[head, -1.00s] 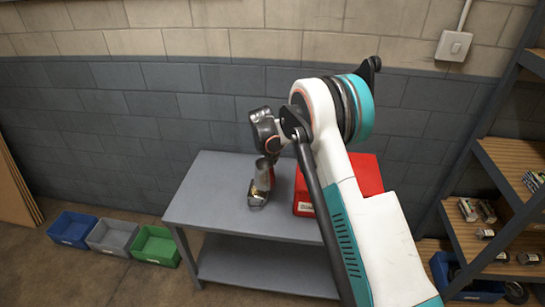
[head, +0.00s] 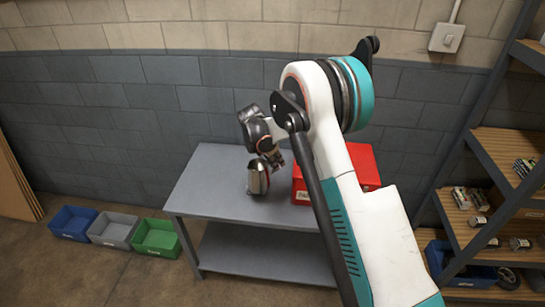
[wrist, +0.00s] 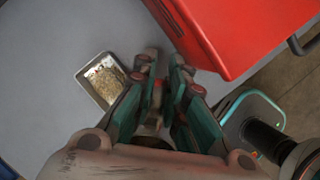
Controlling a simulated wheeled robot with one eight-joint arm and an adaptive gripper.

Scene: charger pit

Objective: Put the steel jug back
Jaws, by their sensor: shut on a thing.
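The steel jug (head: 258,179) is a small shiny metal vessel over the grey table (head: 215,200), left of the red box. It looks close to upright in the head view, though I cannot tell whether its base touches the table. My gripper (head: 272,162) is shut on it from behind and to the right. In the wrist view the fingers of my gripper (wrist: 160,78) point toward the tabletop and hide most of what they hold.
A red box (head: 362,165) stands to the right. Blue (head: 72,223), grey (head: 113,230) and green (head: 156,238) bins are on the floor at left. Shelves (head: 500,205) stand at right.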

